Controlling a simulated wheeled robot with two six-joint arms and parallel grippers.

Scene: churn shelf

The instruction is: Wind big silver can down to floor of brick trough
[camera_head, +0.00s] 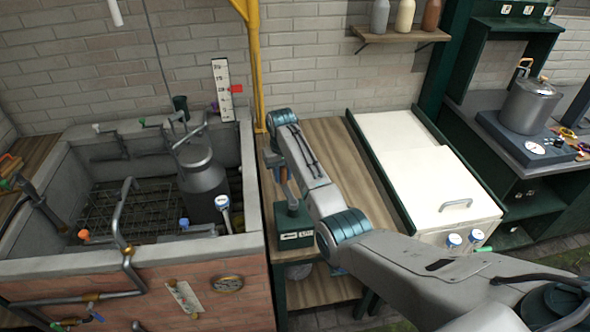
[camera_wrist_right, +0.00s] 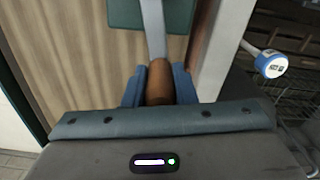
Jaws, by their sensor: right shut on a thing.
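The big silver can (camera_head: 202,182) stands upright inside the brick trough (camera_head: 150,290), toward its right side, with a lifting fitting above its lid. The front wall partly hides its base, so I cannot tell whether it touches the trough floor (camera_head: 110,208). My right gripper (camera_head: 281,176) is at the green winch box (camera_head: 294,230) beside the trough. In the right wrist view, its blue fingers (camera_wrist_right: 158,82) are shut around the brown crank handle (camera_wrist_right: 159,88), at the end of a metal crank arm (camera_wrist_right: 153,30). My left gripper is not in view.
A white scale (camera_head: 222,90) with a red pointer (camera_head: 237,88) stands behind the trough. A round blue-rimmed dial (camera_head: 222,202) is by the can. Pipes (camera_head: 120,215) run over the front wall. A white-lidded chest (camera_head: 435,185) and a pot (camera_head: 530,105) stand right.

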